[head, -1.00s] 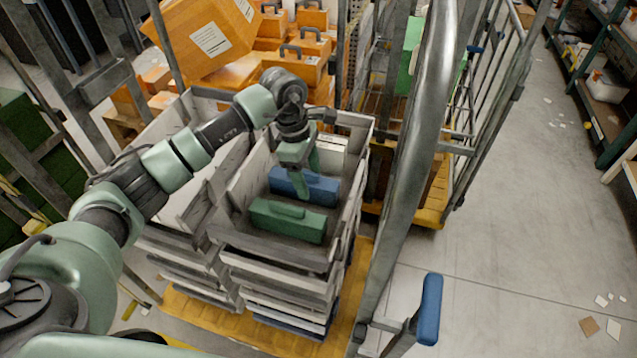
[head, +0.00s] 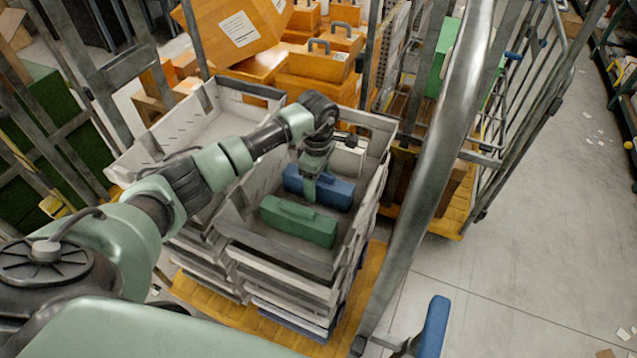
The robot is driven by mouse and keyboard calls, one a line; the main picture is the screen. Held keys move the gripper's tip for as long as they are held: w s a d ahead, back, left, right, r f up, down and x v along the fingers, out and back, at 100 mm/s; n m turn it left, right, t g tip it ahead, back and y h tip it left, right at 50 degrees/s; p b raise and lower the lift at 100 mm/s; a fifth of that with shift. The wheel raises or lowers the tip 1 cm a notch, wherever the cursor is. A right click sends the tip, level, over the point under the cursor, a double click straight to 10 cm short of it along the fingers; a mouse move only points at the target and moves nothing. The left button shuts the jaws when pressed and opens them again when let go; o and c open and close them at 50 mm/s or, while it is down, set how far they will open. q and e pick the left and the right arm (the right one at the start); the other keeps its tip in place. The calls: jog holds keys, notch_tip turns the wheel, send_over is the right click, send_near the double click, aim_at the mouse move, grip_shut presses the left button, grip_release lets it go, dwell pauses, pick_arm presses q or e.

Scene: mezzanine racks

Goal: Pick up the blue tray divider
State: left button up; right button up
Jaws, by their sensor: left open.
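The blue tray divider (head: 336,193) lies in the grey tray (head: 268,246) on top of the front right stack, between a green divider (head: 298,222) in front and a white one (head: 347,160) behind. My left gripper (head: 310,194) points down over the middle of the blue divider, its jaws open. The gripper and wrist cover part of the blue divider. I cannot tell whether the fingers touch it or straddle its handle. My right gripper is out of view.
Another grey tray stack (head: 205,128) stands to the left. A metal cage post (head: 425,190) rises close on the right, with a blue handle (head: 433,325) low beside it. Orange cases (head: 320,68) are piled behind. Bare floor (head: 530,240) lies to the right.

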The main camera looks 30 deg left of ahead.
pick_arm(q)
jog(key=shift+f, duration=0.1)
grip_shut()
